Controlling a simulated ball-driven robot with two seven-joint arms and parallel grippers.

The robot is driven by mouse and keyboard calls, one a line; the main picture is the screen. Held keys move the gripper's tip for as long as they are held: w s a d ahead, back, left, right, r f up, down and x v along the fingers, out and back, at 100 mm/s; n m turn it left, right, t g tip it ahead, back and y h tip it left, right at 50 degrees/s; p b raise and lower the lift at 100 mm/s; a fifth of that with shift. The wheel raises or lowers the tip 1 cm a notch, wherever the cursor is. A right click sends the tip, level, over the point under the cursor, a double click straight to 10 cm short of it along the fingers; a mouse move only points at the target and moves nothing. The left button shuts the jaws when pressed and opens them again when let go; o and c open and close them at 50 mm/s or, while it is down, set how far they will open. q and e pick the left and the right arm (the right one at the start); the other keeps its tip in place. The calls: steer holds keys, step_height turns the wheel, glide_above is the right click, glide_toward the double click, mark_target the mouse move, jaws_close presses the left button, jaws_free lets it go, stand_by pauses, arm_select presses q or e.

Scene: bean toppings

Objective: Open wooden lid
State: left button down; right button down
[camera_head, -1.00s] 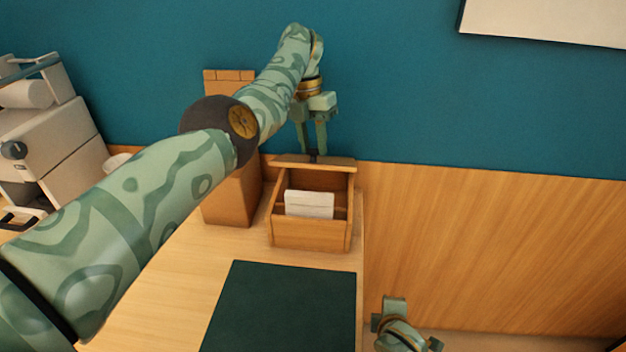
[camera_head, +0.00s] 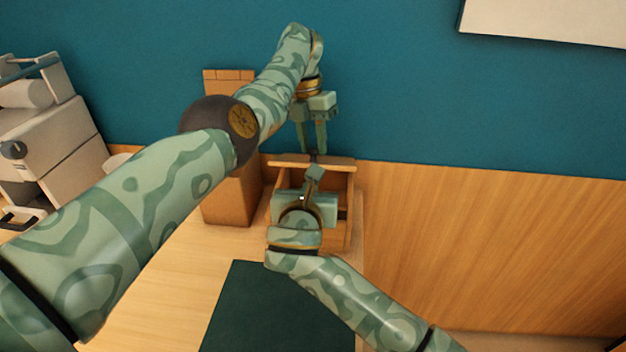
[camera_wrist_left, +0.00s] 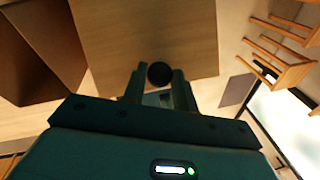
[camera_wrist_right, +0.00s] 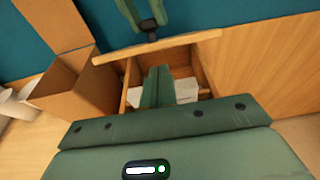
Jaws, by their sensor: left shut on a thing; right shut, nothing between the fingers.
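The wooden box (camera_head: 287,241) stands open on the table, its lid (camera_head: 340,163) raised at the back with its top edge showing. In the left wrist view the lid (camera_wrist_left: 110,40) is a flat tan panel with a round black knob (camera_wrist_left: 160,74). My left gripper (camera_head: 314,152) is shut on this knob, behind the lid. My right gripper (camera_head: 314,172) is shut and empty over the open box, in front of the lid; it hides most of the inside. In the right wrist view my right gripper (camera_wrist_right: 160,72) points at the lid (camera_wrist_right: 105,57), and a white thing (camera_wrist_right: 184,90) shows inside the box.
A dark green mat (camera_head: 265,310) lies in front. A coffee machine (camera_head: 45,135) is at the far left. A teal wall (camera_head: 420,90) is behind.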

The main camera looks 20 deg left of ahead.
steer(key=shift+x, duration=1.85)
steer(key=shift+w+r, duration=0.25)
steer(key=shift+r, duration=0.2)
steer(key=shift+w+r, duration=0.3)
steer(key=shift+r, duration=0.2)
arm_select(q)
steer(key=shift+d+f, duration=0.1)
steer(key=shift+f, duration=0.1)
arm_select(e)
steer(key=shift+r, duration=0.15)
arm_select(q)
steer(key=c, duration=1.1)
jaws_free()
steer(key=shift+s, duration=0.1)
arm_select(e)
steer(key=shift+a, duration=0.2)
